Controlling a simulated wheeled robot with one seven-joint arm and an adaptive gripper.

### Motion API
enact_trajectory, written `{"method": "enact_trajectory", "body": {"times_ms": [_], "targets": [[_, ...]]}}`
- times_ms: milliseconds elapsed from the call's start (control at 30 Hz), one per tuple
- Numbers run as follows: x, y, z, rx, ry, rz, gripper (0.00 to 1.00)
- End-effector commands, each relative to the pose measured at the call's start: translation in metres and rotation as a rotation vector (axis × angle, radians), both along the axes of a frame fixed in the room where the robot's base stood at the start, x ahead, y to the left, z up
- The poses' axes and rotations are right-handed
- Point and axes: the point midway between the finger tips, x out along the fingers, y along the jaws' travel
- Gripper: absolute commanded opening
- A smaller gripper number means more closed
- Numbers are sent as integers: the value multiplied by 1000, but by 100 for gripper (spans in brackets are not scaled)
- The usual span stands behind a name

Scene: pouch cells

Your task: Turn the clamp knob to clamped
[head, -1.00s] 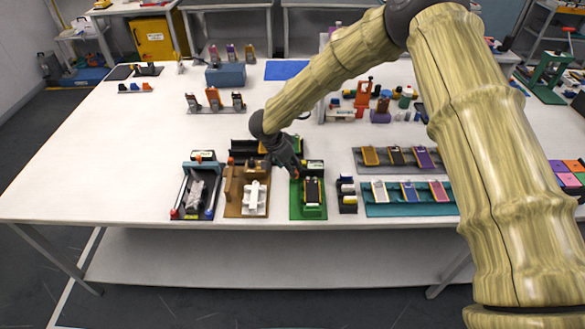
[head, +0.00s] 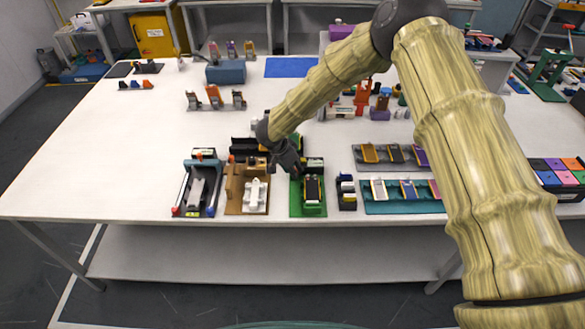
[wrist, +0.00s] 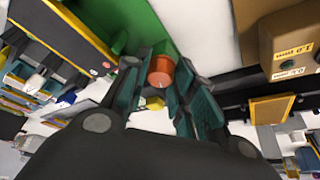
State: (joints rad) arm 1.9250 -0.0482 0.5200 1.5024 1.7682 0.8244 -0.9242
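An orange-red round knob (wrist: 160,72) shows in the wrist view on a green fixture (wrist: 141,27). My gripper (wrist: 160,80) has its two dark fingers on either side of the knob, close to it. I cannot tell whether the fingers press on it. In the head view my gripper (head: 296,168) is down at the back of the green fixture (head: 309,210), which holds a dark, yellow-edged cell (head: 312,188). The knob is mostly hidden by the gripper there, and its turned position cannot be read.
A brown fixture (head: 233,205) with a white part stands just left, and a black one with blue and red ends (head: 188,211) further left. A small dark rack (head: 347,200) stands close right. Cell trays (head: 385,207) lie beyond it. The table's front left (head: 90,200) is clear.

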Motion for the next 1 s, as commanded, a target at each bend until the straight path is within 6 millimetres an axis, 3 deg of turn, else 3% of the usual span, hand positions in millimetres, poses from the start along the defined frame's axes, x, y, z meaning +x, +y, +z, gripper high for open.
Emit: {"method": "enact_trajectory", "body": {"times_ms": [500, 800, 833, 933, 1000], "targets": [[2, 1, 0, 2, 0, -244, 2], [2, 1, 0, 0, -1, -255, 2], [2, 1, 0, 0, -1, -255, 28], [2, 1, 0, 0, 0, -254, 46], [2, 1, 0, 0, 0, -254, 48]]}}
